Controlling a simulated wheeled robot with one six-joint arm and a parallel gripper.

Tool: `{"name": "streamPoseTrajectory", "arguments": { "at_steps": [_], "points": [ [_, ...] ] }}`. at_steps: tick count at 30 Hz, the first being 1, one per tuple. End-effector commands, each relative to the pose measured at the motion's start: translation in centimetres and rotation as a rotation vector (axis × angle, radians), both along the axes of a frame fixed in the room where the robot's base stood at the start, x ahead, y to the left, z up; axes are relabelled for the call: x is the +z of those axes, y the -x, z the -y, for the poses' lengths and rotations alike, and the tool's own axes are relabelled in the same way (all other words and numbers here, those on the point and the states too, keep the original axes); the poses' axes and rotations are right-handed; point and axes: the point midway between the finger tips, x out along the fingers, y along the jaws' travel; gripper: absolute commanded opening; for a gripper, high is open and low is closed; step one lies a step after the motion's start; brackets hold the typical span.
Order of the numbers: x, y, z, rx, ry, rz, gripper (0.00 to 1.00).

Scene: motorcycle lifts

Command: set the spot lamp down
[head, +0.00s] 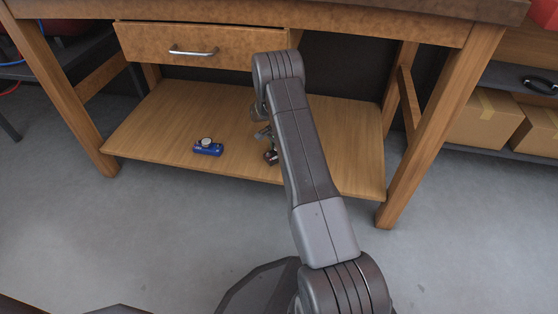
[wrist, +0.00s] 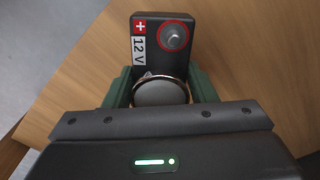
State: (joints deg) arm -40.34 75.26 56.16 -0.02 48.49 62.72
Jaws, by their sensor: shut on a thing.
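My gripper (wrist: 160,84) has green fingers, shut on either side of the spot lamp (wrist: 146,66). A round grey disc with a shiny rim shows between the fingers, at the block's near end. In the head view the lamp (head: 271,157) is a small dark shape low over the wooden shelf (head: 165,115), partly hidden by my arm. I cannot tell whether it touches the shelf.
A blue object (head: 207,149) with a pale round top sits on the shelf to the left of my gripper. A drawer (head: 200,45) and the bench top are above. Wooden legs (head: 440,125) bound the shelf. Bare shelf shows at left and right.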

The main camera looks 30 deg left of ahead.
Motion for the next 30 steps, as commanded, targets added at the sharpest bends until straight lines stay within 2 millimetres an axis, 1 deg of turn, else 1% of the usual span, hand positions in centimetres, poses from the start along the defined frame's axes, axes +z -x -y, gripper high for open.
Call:
{"name": "streamPoseTrajectory", "arguments": {
  "at_steps": [1,6,8,15,19,20,21,22,23,30],
  "points": [
    [-1.1,0.0,0.0,0.0,0.001,0.0,0.04],
    [-3.8,0.0,0.1,0.0,0.001,-0.002,0.04],
    [-4.1,0.0,0.0,0.0,0.001,0.0,0.04],
    [-4.0,0.0,0.0,0.0,0.0,0.0,0.04],
    [-4.3,0.0,0.0,0.0,0.0,0.0,0.04],
    [-4.3,0.0,0.0,0.0,0.001,-0.001,0.57],
    [-4.3,0.0,0.0,0.0,0.001,-0.001,0.65],
    [-4.3,0.0,0.0,0.0,0.001,-0.001,0.71],
    [-4.3,0.0,0.0,0.0,0.001,-0.001,0.74],
    [-4.3,0.0,0.1,0.0,0.001,-0.002,0.74]
  ]
}}
